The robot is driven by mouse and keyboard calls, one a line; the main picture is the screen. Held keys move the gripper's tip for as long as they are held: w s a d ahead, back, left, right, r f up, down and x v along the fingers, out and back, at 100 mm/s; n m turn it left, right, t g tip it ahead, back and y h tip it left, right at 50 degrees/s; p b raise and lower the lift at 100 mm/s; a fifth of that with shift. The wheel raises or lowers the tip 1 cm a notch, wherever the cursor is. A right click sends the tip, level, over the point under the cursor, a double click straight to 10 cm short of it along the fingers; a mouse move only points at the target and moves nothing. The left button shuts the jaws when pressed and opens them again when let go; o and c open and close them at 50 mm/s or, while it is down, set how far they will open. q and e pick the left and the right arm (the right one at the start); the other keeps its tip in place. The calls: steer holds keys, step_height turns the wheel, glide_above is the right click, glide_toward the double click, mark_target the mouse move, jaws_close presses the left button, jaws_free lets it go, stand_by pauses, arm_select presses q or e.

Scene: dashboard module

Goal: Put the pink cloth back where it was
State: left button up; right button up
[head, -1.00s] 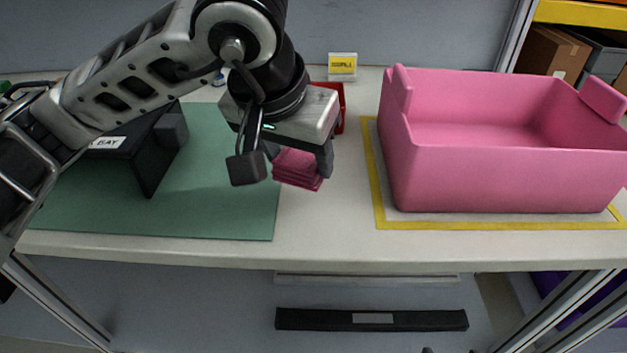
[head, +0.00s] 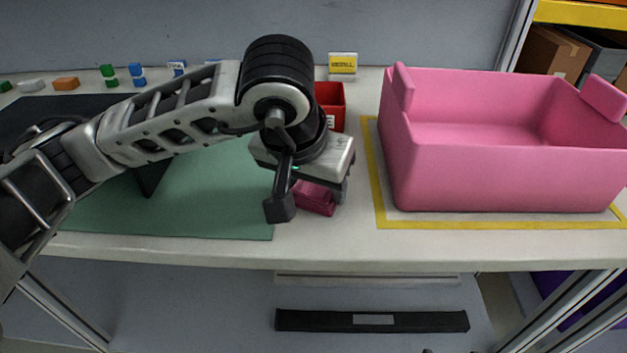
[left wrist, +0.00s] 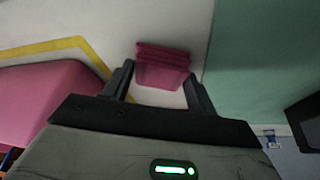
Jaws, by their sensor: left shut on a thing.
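My left gripper (head: 312,202) is shut on a folded, dark pink cloth (head: 318,199). Both are over the bare white tabletop between the green mat and the yellow outline. In the left wrist view the cloth (left wrist: 163,66) sits between the two fingers, its folded layers sticking out past the fingertips. Part of it is hidden by the gripper in the head view. I cannot tell whether it touches the table. My right gripper is not in view.
A large pink bin (head: 505,178) stands inside a yellow outline (head: 378,200) on the right. The green mat (head: 215,205) lies left. A red bin (head: 331,105) and a yellow sign (head: 343,64) stand behind the gripper. Several small blocks line the back left.

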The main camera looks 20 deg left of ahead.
arm_select(q)
steer(key=o, duration=0.9)
steer(key=shift+o, duration=0.2)
steer(key=shift+r+p, duration=0.4)
steer(key=shift+p, duration=0.05)
steer(key=p+v, duration=0.1)
steer(key=v, duration=1)
steer(key=shift+s+r, duration=0.15)
steer(key=shift+r, duration=0.1)
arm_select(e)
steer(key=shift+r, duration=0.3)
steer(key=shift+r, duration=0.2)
